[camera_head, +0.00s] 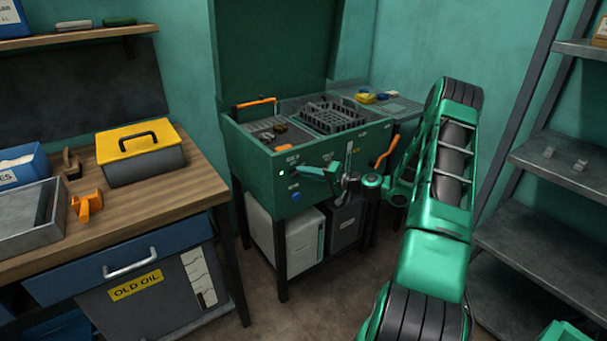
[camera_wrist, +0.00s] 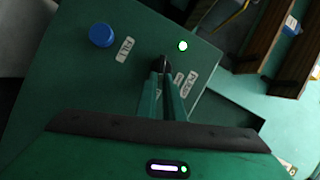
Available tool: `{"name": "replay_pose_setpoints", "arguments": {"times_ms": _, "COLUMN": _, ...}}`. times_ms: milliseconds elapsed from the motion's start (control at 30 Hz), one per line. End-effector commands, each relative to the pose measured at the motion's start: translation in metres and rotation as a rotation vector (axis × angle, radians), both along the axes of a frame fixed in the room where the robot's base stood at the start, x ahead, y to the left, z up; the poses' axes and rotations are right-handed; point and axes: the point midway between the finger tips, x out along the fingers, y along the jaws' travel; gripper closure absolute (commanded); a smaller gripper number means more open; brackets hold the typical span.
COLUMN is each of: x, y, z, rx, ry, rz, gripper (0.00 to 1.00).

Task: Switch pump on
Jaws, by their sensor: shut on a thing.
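The pump switch is a small dark knob (camera_wrist: 164,62) on the front panel of the green machine (camera_head: 258,178). My gripper (camera_head: 306,172) reaches in from the right against this panel. In the wrist view the fingers of my gripper (camera_wrist: 163,80) are closed together around the knob, which is mostly hidden between the tips. A label (camera_wrist: 190,84) beside the fingers seems to read PUMP. A small lamp (camera_wrist: 182,46) close to the knob glows bright green-white. The lamp also shows in the head view (camera_head: 283,172).
A blue button (camera_wrist: 101,35) with its own label (camera_wrist: 125,50) sits on the same panel. The machine's open top holds a dark basket (camera_head: 333,115). A workbench (camera_head: 150,205) with a yellow-lidded toolbox (camera_head: 140,158) stands left. A metal shelf (camera_head: 560,165) stands right.

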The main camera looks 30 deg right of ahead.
Motion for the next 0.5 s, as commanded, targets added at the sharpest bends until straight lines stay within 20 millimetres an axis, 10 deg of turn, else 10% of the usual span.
{"name": "replay_pose_setpoints", "arguments": {"times_ms": 500, "x": -0.0013, "y": -0.0033, "z": -0.0041, "rx": 0.03, "ry": 0.008, "rz": -0.006, "gripper": 1.0}}
